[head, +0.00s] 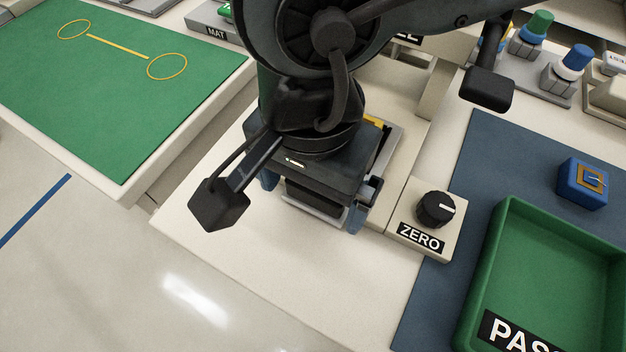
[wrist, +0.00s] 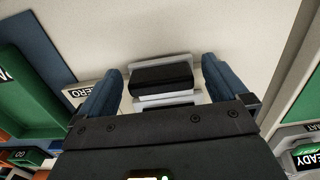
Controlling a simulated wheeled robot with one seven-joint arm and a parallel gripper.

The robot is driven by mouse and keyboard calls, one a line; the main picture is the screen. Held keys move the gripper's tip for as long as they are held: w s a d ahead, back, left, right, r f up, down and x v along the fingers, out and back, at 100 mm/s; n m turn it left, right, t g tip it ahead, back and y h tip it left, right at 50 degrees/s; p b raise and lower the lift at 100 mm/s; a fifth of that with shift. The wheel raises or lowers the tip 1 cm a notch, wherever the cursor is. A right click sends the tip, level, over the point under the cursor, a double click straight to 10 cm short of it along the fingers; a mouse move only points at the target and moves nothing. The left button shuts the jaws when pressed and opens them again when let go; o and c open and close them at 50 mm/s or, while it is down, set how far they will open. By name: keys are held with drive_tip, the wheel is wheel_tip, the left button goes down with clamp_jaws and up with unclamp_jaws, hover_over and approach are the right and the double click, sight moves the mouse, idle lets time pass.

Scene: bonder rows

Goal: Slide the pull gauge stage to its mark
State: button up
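The pull gauge stage shows as a black block (wrist: 162,76) with pale metal edges in the wrist view. In the head view its pale metal front edge (head: 312,202) shows under my gripper, and most of the rest is hidden by my arm. My gripper (wrist: 158,85) is open, with one blue finger on each side of the block and visible gaps between. In the head view my gripper (head: 313,205) points down at the stage. I cannot make out the stage's mark; a bit of yellow (head: 376,122) shows behind my wrist.
A ZERO knob box (head: 426,222) stands close right of my gripper. Further right are a green PASS tray (head: 482,262) and a blue block (head: 582,183) on a dark blue mat (head: 425,318). A green mat (head: 120,95) lies left. The bench front is clear.

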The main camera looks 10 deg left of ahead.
wheel_tip(320, 180, up, 8)
drive_tip(key=shift+f, duration=0.1)
idle(0.5)
idle(0.4)
